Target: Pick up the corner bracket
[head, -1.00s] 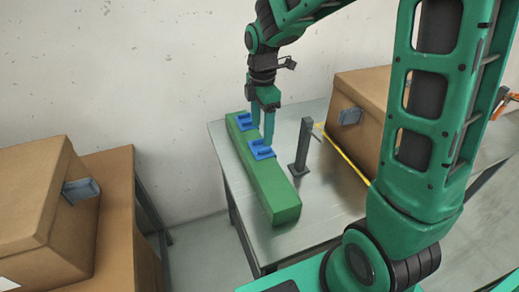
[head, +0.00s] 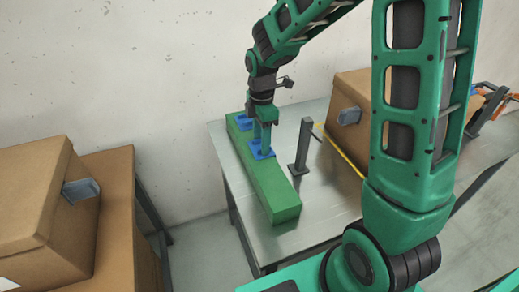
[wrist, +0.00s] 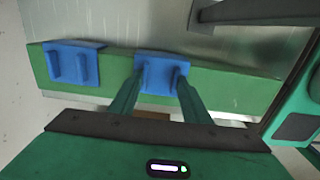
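Two blue brackets lie on top of a long green block (head: 277,194). The nearer bracket (head: 258,154) sits around the block's middle; it also shows in the wrist view (wrist: 160,80), flat with raised ribs. The farther bracket (head: 243,124) is near the block's far end and shows at left in the wrist view (wrist: 73,64). My gripper (head: 263,150) points down at the nearer bracket. In the wrist view its two fingers stand apart, one on each side of that bracket's ribs. Whether the fingertips touch it is hard to tell.
A dark grey post on a square foot (head: 301,148) stands right of the block on the metal table (head: 325,205). A yellow strip (head: 342,152) runs along the table. A cardboard box (head: 357,92) stands behind it. More boxes (head: 40,205) stand at left.

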